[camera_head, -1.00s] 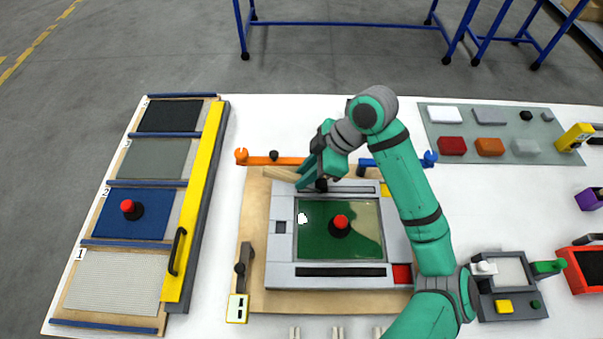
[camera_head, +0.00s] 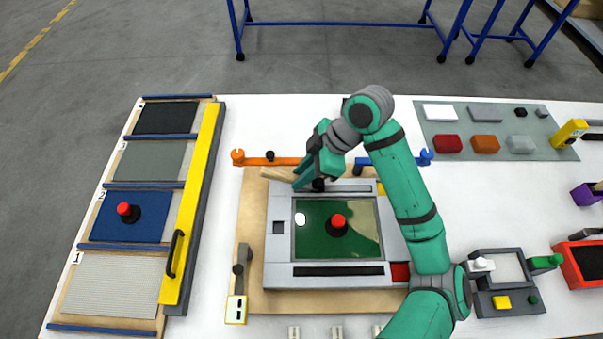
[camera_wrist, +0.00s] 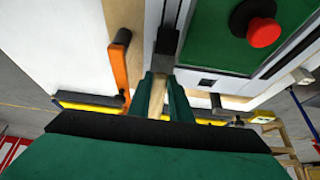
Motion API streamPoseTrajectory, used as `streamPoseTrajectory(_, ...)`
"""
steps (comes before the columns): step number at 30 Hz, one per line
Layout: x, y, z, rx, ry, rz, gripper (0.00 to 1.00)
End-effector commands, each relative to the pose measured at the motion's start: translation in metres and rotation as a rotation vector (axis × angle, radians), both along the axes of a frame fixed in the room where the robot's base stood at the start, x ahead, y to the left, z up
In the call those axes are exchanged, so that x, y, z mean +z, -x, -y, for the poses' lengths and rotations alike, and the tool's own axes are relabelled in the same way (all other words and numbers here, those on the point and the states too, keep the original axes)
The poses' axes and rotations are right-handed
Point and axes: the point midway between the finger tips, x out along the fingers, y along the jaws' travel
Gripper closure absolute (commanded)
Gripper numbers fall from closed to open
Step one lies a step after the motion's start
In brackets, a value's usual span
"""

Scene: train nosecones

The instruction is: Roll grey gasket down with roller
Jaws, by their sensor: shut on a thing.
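My gripper (camera_head: 308,181) is at the upper edge of the light grey frame (camera_head: 279,250) that surrounds a green panel (camera_head: 313,245) with a red-topped knob (camera_head: 338,222). It is shut on a pale wooden handle (camera_head: 276,174), which sticks out to the left; I take this as the roller's handle. In the wrist view the wood (camera_wrist: 157,104) shows between the green fingers. A dark grey piece (camera_wrist: 166,41) lies just beyond the fingertips; I cannot tell whether it is the roller head or part of the frame. The gasket cannot be clearly told apart from the frame, and contact is unclear.
An orange bar (camera_head: 258,160) and a blue bar lie behind the frame. A yellow rail (camera_head: 188,215) and several coloured panels are at the left. A grey mat (camera_head: 465,130) with small blocks is at the back right. A boxed device (camera_head: 507,302) stands front right.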

Motion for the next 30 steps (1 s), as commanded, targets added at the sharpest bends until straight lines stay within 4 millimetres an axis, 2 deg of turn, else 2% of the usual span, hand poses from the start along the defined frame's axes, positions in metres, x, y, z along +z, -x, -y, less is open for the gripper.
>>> streamPoseTrajectory(16,0.001,0.0,0.001,0.0,0.001,-0.002,1.0)
streamPoseTrajectory(30,0.001,0.0,0.012,0.0,0.0,-0.001,1.0)
